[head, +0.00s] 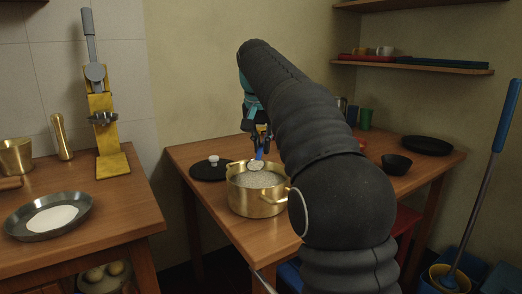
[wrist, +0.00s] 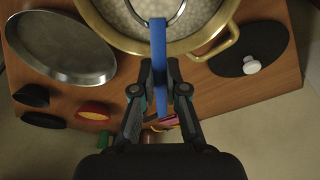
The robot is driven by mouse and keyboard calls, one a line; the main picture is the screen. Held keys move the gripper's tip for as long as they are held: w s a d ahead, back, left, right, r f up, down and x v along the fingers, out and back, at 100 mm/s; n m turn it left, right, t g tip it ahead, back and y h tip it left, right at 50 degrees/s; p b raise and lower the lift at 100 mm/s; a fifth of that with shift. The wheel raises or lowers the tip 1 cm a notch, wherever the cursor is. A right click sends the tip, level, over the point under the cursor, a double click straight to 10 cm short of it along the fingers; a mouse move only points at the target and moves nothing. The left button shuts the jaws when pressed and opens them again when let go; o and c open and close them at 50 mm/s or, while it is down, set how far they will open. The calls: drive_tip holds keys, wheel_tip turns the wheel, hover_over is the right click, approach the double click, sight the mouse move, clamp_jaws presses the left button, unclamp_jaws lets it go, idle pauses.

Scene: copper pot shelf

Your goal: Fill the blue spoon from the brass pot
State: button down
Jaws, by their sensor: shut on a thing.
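The brass pot (head: 246,204) stands on the wooden table at the centre, filled with pale, grainy-looking contents. Its rim and handle also show in the wrist view (wrist: 222,42). My gripper (head: 259,138) is above the pot's far side, shut on the blue handle of the spoon (wrist: 158,42). In the wrist view my gripper's fingers (wrist: 160,75) close on both sides of the handle. The spoon's round metal bowl (head: 256,165) is at the pot's far inner side, over or at the contents. I cannot tell how deep it sits or whether it holds anything.
A black lid with a white knob (head: 209,170) lies left of the pot. A black bowl (head: 396,164) and a black pan (head: 427,146) are at the right. A left counter holds a pan with white contents (head: 33,223) and a yellow press (head: 106,140).

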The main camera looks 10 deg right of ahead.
drive_tip(key=shift+r+p, duration=0.1)
drive_tip(key=shift+p, duration=0.75)
drive_tip(key=shift+g+y, duration=0.3)
drive_tip(key=shift+g, duration=0.3)
drive_tip(key=shift+w+d+f, duration=0.25)
drive_tip(key=shift+w+d, duration=0.05)
drive_tip(key=shift+w, duration=0.25)
drive_tip(key=shift+w+d+f, duration=0.25)
drive_tip(key=shift+w+d, duration=0.05)
drive_tip(key=shift+w, duration=0.2)
